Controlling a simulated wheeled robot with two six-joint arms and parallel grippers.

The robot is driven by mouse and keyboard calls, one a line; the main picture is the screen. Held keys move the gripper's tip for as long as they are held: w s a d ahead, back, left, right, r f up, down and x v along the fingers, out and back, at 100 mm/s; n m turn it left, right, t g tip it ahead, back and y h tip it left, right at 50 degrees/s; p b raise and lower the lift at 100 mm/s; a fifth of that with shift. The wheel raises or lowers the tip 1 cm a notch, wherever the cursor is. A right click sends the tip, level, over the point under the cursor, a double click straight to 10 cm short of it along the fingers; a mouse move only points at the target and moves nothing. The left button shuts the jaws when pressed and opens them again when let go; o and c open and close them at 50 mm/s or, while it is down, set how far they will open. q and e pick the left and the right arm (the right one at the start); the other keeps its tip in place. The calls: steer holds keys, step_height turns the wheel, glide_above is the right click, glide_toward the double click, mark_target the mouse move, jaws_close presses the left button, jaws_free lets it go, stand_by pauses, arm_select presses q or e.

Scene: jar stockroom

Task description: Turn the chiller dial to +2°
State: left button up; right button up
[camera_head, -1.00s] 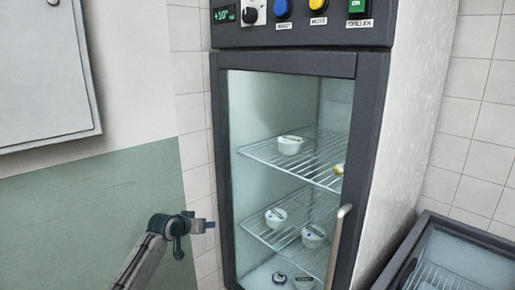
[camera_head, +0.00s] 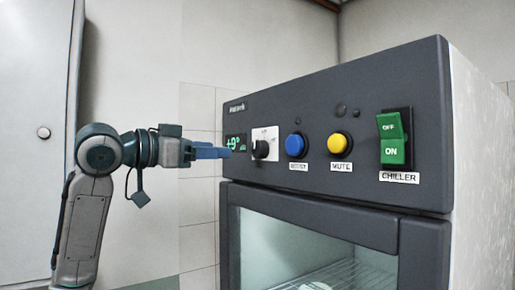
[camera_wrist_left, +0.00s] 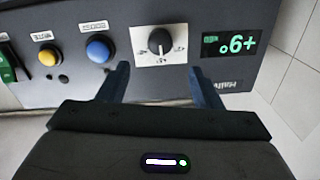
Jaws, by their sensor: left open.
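The chiller dial (camera_head: 261,148) is a black knob on a white plate on the dark control panel. It also shows in the left wrist view (camera_wrist_left: 160,40), upside down. The green display (camera_head: 235,143) beside it reads +9°; it shows inverted in the wrist view (camera_wrist_left: 228,44). My left gripper (camera_head: 224,152) points at the panel from the left, near the display and dial. In the wrist view its two blue fingers (camera_wrist_left: 159,76) are apart with nothing between them, and the dial lies just beyond, between their lines. I cannot tell the exact gap. My right gripper is not in view.
A blue button (camera_head: 296,145), a yellow button (camera_head: 340,150) and a green CHILLER switch (camera_head: 392,139) sit right of the dial on the same panel. The glass door (camera_head: 290,240) is below. A pale cabinet (camera_head: 35,130) is at the left.

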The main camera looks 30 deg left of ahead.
mark_target(255, 150)
arm_select(q)
steer(key=p+x, duration=0.4)
steer(key=x, duration=0.4)
steer(key=shift+w+d, duration=0.2)
steer(key=shift+w, duration=0.1)
steer(key=shift+w+d+p, duration=0.25)
steer(key=shift+w+p, duration=0.1)
steer(key=shift+w, duration=0.35)
steer(key=shift+f, duration=0.1)
steer(key=c, duration=1)
